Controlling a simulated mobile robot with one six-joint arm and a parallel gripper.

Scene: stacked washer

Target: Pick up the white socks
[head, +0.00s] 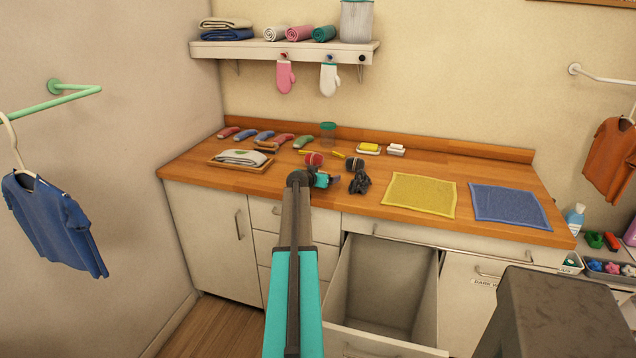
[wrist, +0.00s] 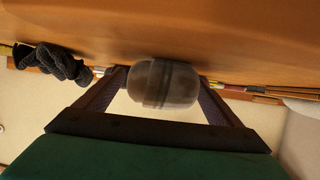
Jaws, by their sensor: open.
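My gripper (head: 322,180) is low over the wooden counter, left of a dark knotted bundle (head: 358,182). In the wrist view my gripper (wrist: 164,78) is open. A rounded, pale-grey bundle with darker bands (wrist: 164,84) shows between its fingers, close to the counter surface. It looks shaded and blurred, so I cannot tell surely that it is the white socks, nor whether the fingers touch it. In the head view my arm and gripper hide it. The dark knotted bundle also shows in the wrist view (wrist: 52,64), outside the fingers.
A tray with folded cloth (head: 240,158) and several coloured rolled items (head: 265,137) lie left. Red (head: 314,159) and dark (head: 355,164) round items sit behind my gripper. Yellow (head: 420,195) and blue (head: 510,206) mats lie right. An open drawer (head: 385,280) juts out below.

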